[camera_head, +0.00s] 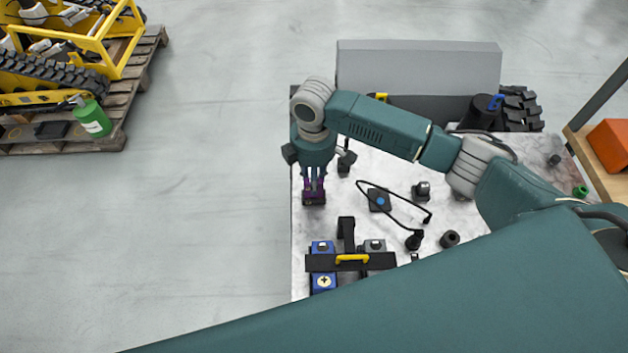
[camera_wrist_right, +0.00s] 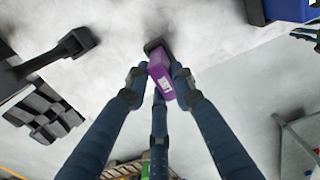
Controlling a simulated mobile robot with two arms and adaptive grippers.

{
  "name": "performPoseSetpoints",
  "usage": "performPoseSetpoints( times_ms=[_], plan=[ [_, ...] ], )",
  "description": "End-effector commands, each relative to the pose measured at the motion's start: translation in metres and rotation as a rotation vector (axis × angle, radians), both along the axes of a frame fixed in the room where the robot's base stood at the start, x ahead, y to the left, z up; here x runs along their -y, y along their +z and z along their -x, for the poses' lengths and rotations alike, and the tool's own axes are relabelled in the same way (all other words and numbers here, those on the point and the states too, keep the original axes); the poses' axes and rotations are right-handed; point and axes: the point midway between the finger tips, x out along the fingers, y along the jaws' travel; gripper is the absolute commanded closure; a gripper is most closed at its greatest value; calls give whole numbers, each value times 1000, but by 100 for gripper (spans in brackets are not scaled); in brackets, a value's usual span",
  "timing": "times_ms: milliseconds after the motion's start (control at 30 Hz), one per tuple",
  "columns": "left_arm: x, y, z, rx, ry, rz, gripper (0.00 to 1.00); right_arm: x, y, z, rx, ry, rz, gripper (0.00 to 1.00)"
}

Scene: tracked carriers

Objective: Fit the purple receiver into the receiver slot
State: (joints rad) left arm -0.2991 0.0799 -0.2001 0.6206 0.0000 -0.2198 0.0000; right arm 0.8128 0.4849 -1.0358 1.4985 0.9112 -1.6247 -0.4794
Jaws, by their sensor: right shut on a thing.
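The purple receiver (camera_head: 308,185) is at the left edge of the pale work surface in the head view. In the right wrist view the purple receiver (camera_wrist_right: 160,80) is a small block with a white label. My right gripper (camera_head: 314,187) points down over it, and its fingers are closed around it. The fingertips also show in the right wrist view (camera_wrist_right: 160,82). A dark piece (camera_wrist_right: 155,45) touches the receiver's far end. I cannot tell whether this is the slot or how deep the receiver sits. My left gripper is out of view.
A black bar with a yellow handle (camera_head: 352,258) lies over a blue block (camera_head: 323,282) and a grey one in front. A looped black cable (camera_head: 398,203) and several small dark parts lie to the right.

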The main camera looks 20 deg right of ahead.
Motion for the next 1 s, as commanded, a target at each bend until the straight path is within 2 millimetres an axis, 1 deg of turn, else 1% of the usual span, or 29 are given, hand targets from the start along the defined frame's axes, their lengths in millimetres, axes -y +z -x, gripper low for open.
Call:
performPoseSetpoints(
  times_ms=[100, 167, 533, 567, 600, 633, 900, 1000],
  plan=[
    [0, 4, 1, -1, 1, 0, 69, 0, -14, 0, -1, -1, 0, 100],
    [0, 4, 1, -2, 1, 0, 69, 0, -18, 0, 0, -1, 0, 100],
    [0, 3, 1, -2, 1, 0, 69, 0, -22, 0, 1, -1, -1, 100],
    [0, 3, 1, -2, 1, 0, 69, 0, -22, 0, 1, -1, -1, 73],
    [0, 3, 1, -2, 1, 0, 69, 0, -22, 0, 1, -1, -1, 65],
    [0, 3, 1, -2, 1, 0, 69, 0, -22, 0, 1, -1, -1, 59],
    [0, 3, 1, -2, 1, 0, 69, 0, -22, 0, 1, -1, -1, 58],
    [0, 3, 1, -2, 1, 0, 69, 0, -17, -1, 1, 0, -1, 58]
  ],
)
